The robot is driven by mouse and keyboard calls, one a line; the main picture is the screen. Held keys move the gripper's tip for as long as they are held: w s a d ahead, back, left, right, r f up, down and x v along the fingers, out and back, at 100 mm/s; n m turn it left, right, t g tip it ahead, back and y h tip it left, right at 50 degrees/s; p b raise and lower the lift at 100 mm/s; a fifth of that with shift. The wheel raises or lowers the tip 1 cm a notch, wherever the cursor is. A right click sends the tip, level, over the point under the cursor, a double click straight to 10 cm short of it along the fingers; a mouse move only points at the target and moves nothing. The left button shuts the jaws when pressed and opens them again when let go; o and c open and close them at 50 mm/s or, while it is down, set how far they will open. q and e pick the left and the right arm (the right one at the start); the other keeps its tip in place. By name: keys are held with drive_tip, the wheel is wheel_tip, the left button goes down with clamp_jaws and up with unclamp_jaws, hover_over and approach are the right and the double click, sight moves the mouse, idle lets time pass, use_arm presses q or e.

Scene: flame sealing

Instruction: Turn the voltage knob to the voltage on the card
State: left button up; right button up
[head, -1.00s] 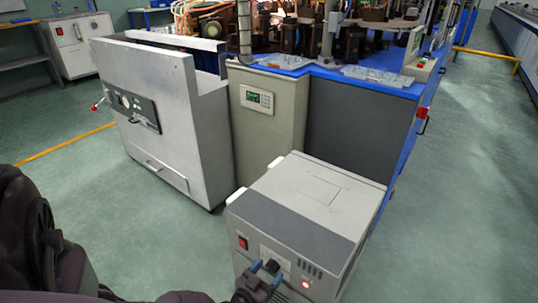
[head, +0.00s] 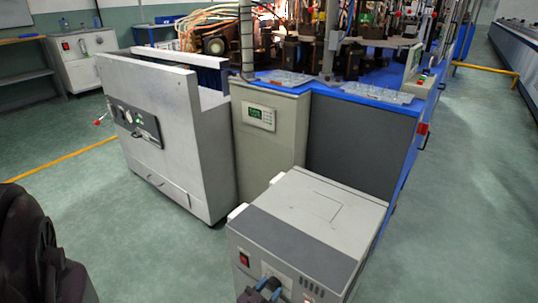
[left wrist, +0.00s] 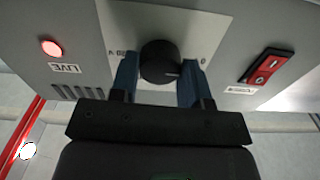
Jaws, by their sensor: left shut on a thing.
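The voltage knob (left wrist: 160,62) is a round black dial on a pale plate on the front of a grey box (head: 325,205). In the left wrist view a light mark on the knob points to the picture's right. My left gripper (head: 262,288) is at the box front, at the bottom edge of the head view. Its blue fingers stand on both sides of the knob and are shut on it. I cannot make out a voltage card. My right gripper is not in view.
A red rocker switch (left wrist: 267,66) and a lit red lamp (left wrist: 50,48) with a LIVE label flank the knob. Behind the box stands a beige cabinet with a small display (head: 258,116). A grey metal cabinet (head: 165,150) stands to the left. Green floor is open on the right.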

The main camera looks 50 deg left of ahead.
use_arm(q)
drive_tip(key=shift+r+m, duration=0.15)
drive_tip(key=shift+m, duration=0.15)
drive_tip(key=shift+w+m+p, duration=0.1)
drive_tip(key=shift+m+p, duration=0.2)
drive_tip(key=shift+p, duration=0.15)
drive_tip(key=shift+m+p, duration=0.5)
drive_tip(key=shift+m, duration=0.4)
drive_tip(key=m+p, duration=0.1)
drive_tip(key=m, duration=0.2)
drive_tip(key=shift+m, duration=0.3)
drive_tip(key=m, duration=0.3)
drive_tip(key=shift+m+p, duration=0.4)
drive_tip(key=shift+f+m, duration=0.2)
drive_tip(key=shift+m, duration=0.1)
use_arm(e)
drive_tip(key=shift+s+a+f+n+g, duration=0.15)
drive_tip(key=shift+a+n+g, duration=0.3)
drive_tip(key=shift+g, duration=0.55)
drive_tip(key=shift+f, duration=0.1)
use_arm(q)
drive_tip(key=o, duration=0.9)
